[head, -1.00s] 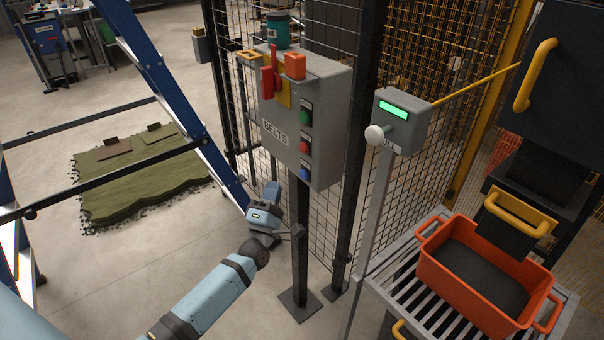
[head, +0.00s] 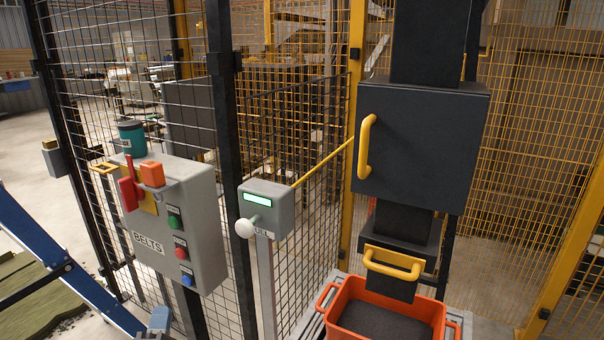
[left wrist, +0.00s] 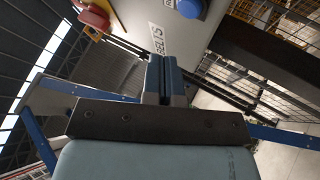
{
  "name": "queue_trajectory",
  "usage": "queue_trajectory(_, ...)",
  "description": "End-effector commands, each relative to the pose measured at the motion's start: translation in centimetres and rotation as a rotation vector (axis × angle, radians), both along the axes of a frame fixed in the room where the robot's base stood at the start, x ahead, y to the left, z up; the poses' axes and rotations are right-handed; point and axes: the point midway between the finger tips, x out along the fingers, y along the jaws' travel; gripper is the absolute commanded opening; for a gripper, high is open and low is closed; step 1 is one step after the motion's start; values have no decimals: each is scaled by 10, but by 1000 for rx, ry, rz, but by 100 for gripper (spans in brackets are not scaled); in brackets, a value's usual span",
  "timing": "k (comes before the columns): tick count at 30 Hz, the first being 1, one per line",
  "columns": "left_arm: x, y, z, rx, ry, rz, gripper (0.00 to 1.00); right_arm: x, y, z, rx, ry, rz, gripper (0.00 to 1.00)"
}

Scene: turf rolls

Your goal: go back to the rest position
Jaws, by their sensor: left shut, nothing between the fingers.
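My left gripper (head: 159,321) shows only in part at the bottom edge of the head view, below the grey BELTS control box (head: 190,225). In the left wrist view the two fingers of my left gripper (left wrist: 165,78) are together, with nothing between them. The BELTS box also shows in the left wrist view (left wrist: 165,12), just beyond the fingertips in the picture; I cannot tell the exact gap. My right gripper is in neither view.
A grey post box with a white knob (head: 245,227) stands right of the BELTS box. An orange bin (head: 330,325) with dark material sits below a dark yellow-handled cabinet (head: 425,140). Mesh fencing (head: 95,100) lies behind.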

Motion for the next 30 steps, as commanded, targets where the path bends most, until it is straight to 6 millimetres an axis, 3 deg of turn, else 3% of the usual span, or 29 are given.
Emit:
queue_trajectory(6, -73, -94, -73, 581, 385, -88, 0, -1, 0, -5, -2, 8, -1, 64)
queue_trajectory(9, -112, -125, -99, 860, 513, -144, 0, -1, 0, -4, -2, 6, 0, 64)
queue_trajectory(18, -218, -171, -144, 1511, 726, -344, 0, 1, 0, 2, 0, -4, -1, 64)
queue_trajectory(20, -238, -175, -149, 1626, 753, -392, 0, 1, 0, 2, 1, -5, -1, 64)
queue_trajectory(21, -237, -174, -135, 1640, 751, -390, 0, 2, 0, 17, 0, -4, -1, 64)
queue_trajectory(30, -238, -170, -82, 1648, 746, -378, 0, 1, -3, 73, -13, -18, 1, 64)
